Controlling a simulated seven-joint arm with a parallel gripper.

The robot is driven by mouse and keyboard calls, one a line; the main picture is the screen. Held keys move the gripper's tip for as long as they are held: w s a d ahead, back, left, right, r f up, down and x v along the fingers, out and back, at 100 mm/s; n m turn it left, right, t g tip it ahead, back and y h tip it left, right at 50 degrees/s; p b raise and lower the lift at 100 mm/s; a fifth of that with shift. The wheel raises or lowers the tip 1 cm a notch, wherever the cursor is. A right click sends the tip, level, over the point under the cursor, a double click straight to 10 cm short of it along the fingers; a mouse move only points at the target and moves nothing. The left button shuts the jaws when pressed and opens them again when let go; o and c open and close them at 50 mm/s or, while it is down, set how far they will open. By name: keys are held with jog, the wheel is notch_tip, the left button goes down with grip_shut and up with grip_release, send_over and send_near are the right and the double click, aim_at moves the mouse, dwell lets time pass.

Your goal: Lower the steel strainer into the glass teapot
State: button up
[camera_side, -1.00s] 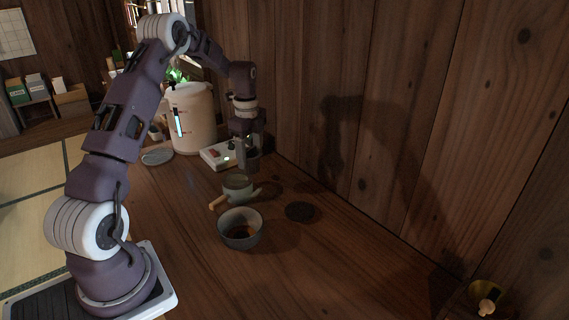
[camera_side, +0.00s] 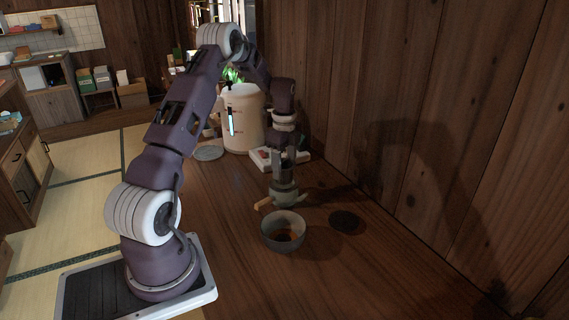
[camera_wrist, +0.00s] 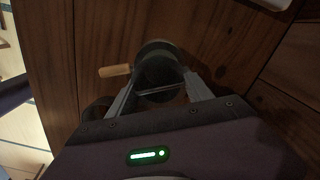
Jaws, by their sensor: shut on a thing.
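The glass teapot (camera_side: 290,198) stands on the wooden table, greyish-green, with a light wooden side handle (camera_side: 263,204). In the wrist view the teapot's handle (camera_wrist: 115,70) points left. My gripper (camera_side: 284,163) points down directly above the teapot and is shut on the grey steel strainer (camera_side: 284,178). The strainer's lower end overlaps the teapot's top in the side view; I cannot tell how far it is inside the mouth. In the wrist view my gripper (camera_wrist: 162,93) has its two fingers on either side of the dark, dim strainer, and the teapot's opening is largely hidden.
A grey bowl (camera_side: 268,232) with brown contents stands in front of the teapot. A dark round disc (camera_side: 347,222) lies to its right. Behind are a white device (camera_side: 262,157), a large cream container (camera_side: 243,120) and a flat dish (camera_side: 208,153). A wooden wall (camera_side: 400,120) bounds the right.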

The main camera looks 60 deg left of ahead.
aim_at(284, 176)
jog(key=shift+f, duration=0.15)
jog(key=shift+f, duration=0.45)
jog(key=shift+f, duration=0.15)
dwell(0.3)
jog(key=shift+f, duration=0.45)
jog(key=shift+f, duration=0.2)
jog(key=shift+f, duration=0.4)
jog(key=shift+f, duration=0.15)
